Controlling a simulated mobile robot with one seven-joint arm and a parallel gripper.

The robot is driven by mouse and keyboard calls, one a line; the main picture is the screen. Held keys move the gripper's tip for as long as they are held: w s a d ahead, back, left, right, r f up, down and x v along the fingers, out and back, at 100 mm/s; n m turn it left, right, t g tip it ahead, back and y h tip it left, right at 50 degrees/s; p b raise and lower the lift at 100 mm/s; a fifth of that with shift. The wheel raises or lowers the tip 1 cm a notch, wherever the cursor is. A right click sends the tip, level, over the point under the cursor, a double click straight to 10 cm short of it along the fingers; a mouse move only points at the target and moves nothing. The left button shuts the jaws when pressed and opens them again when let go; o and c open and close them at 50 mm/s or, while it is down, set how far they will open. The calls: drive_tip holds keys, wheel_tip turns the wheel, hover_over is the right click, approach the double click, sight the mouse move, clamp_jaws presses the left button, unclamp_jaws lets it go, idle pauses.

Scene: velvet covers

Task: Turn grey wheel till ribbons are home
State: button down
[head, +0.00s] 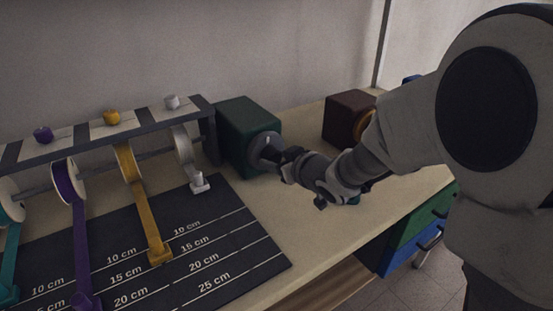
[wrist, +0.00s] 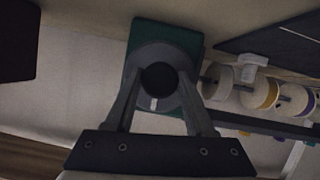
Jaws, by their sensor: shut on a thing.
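The grey wheel (head: 265,148) sits on the front of a dark green box (head: 240,122) at the right end of the ribbon rack. My gripper (head: 284,158) is shut on the wheel. In the wrist view one finger lies on each side of the grey wheel (wrist: 158,53), with a small white mark below its dark centre. The white ribbon (head: 185,150) is short, its end tab near the mat's back edge. The yellow ribbon (head: 137,190) reaches to about the 15 cm line. The purple ribbon (head: 82,245) and teal ribbon (head: 10,250) hang farther out.
The dark marked mat (head: 245,250) lies under the ribbons. The rack's top bar (head: 75,144) carries purple, yellow and white knobs. A dark brown box (head: 347,117) with a yellow-orange wheel stands right of the green one, behind my arm. The table front (head: 300,240) is bare.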

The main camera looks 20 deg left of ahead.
drive_tip(key=shift+r+p, duration=0.15)
drive_tip(key=shift+p, duration=0.55)
